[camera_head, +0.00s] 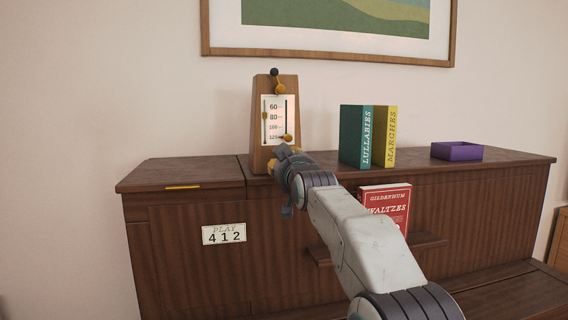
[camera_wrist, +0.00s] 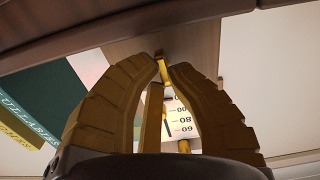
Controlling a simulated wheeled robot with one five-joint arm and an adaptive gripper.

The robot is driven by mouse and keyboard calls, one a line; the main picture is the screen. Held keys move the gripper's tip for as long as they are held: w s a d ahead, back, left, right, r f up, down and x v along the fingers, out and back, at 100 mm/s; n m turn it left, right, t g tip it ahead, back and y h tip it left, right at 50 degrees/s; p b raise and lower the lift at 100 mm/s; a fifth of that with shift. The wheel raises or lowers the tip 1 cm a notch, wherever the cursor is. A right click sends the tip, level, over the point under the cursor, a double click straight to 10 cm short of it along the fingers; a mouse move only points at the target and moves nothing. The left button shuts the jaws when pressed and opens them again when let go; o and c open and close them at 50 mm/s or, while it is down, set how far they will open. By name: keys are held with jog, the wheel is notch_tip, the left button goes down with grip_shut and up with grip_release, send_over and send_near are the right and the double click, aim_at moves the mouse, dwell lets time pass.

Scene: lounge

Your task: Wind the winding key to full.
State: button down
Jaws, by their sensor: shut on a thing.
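The metronome (camera_head: 262,140) is a tapered wooden case standing on the dark cabinet, with a white scale plate (camera_head: 276,120) on its front. My gripper (camera_head: 278,160) is at the lower front of the case and covers part of it. In the wrist view its two ribbed fingers close on the brass winding key (camera_wrist: 161,72), low on the case front. The key is mostly hidden by the fingers, and its turn angle cannot be told. A brass knob (camera_head: 288,138) sits low in the plate's right slot. A brass slider (camera_head: 264,115) is in the left slot.
A green book (camera_head: 354,135) and a yellow book (camera_head: 390,137) stand right of the metronome, near a purple tray (camera_head: 456,151). A red book (camera_head: 386,205) rests on the front ledge behind my arm. A PLAY 412 card (camera_head: 224,234) is on the cabinet (camera_head: 180,250). The cabinet's left top is clear.

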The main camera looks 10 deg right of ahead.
jog(key=shift+r, duration=0.15)
jog(key=c, duration=1.2)
grip_release()
jog(key=shift+w, duration=0.1)
jog(key=shift+s+a, duration=0.1)
jog(key=shift+s, duration=5.9)
jog(key=shift+f, duration=0.2)
